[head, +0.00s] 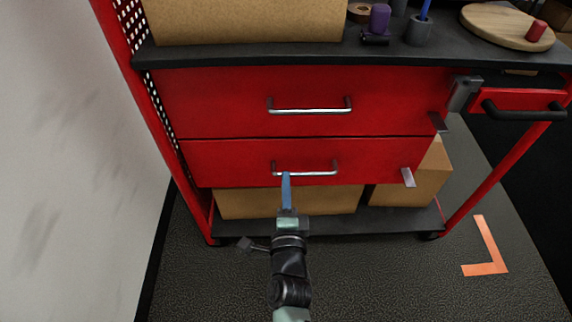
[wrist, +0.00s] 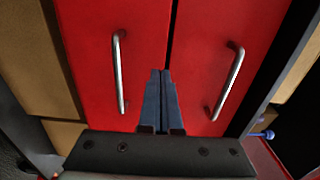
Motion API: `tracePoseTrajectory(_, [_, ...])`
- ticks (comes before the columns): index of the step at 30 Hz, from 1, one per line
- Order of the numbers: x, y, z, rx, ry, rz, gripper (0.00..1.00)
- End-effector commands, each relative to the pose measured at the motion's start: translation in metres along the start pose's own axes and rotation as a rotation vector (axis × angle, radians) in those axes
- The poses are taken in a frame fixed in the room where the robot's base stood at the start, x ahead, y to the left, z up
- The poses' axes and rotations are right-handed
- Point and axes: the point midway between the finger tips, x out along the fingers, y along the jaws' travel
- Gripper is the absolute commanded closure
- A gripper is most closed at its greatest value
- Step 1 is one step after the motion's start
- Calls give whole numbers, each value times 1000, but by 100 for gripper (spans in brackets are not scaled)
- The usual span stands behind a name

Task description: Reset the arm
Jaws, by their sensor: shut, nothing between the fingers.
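My gripper (head: 286,176) is shut and empty, with its blue fingers together. In the head view its tips overlap the left end of the lower drawer's handle (head: 310,173); I cannot tell whether they touch it. In the wrist view the closed fingers (wrist: 160,74) point at the red fronts near the seam between the two drawers. The lower drawer's handle (wrist: 119,72) is left of them and the upper drawer's handle (wrist: 228,82) is right, with nothing in the grip. My arm reaches up from the bottom of the head view.
The red cart's upper drawer (head: 220,100) and lower drawer (head: 230,160) look closed. Cardboard boxes (head: 300,201) sit on the bottom shelf. The black top (head: 300,54) bears a box, a purple item, a pen cup and a round board (head: 505,25). A pale wall (head: 70,150) stands left.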

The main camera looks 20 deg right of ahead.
Motion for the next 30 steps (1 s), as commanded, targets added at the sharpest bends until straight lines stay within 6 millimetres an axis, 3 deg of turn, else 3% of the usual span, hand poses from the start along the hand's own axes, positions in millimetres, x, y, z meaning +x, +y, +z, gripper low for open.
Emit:
tracePoseTrajectory(3, [-22, 0, 0, 0, 0, 2, 100])
tracePoseTrajectory(9, [-42, 0, 0, 0, 0, 0, 100])
tracePoseTrajectory(15, [-47, 0, 0, 0, 0, -1, 100])
tracePoseTrajectory(18, [-39, -16, 6, -26, -14, -26, 100])
tracePoseTrajectory(20, [-31, -38, 13, -67, -34, -59, 100])
tracePoseTrajectory(23, [-14, -94, 32, -180, -76, -145, 100])
tracePoseTrajectory(27, [0, -198, 64, -405, -114, -303, 100])
tracePoseTrajectory(30, [-4, -273, 82, -577, -106, -420, 100])
